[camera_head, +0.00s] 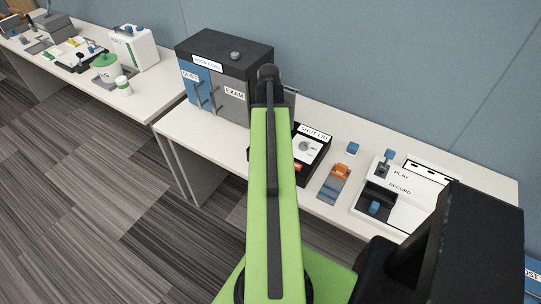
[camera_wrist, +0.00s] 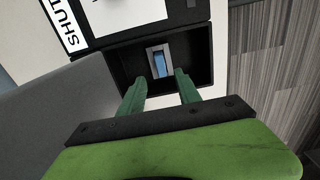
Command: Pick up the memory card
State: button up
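A small blue piece (camera_wrist: 159,63), which may be the memory card, sits inside a light grey frame in the dark recess of the black SHUT LID box (camera_wrist: 207,62). My gripper (camera_wrist: 160,76) is open in the wrist view, its two green fingers pointing at the recess, one on either side of the piece and short of it. Nothing shows between the fingers. In the head view the SHUT LID box (camera_head: 316,153) is partly hidden behind my green arm, and my gripper and the blue piece are hidden there.
An orange and grey item (camera_head: 336,183), a blue block (camera_head: 353,148) and a white PLAY/RECORD unit (camera_head: 407,207) stand to the right on the white table (camera_head: 450,165). A black cabinet (camera_head: 228,60) stands at the left. A second table with several items is farther left.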

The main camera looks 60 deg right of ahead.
jog(key=f+b, duration=0.1)
jog(key=f, duration=0.1)
jog(key=f+b, duration=0.4)
jog(key=shift+s+a+f, duration=0.1)
jog(key=shift+s+a, duration=0.05)
jog(key=shift+s, duration=0.25)
jog(key=shift+r, duration=0.2)
jog(key=shift+c, duration=0.3)
grip_shut()
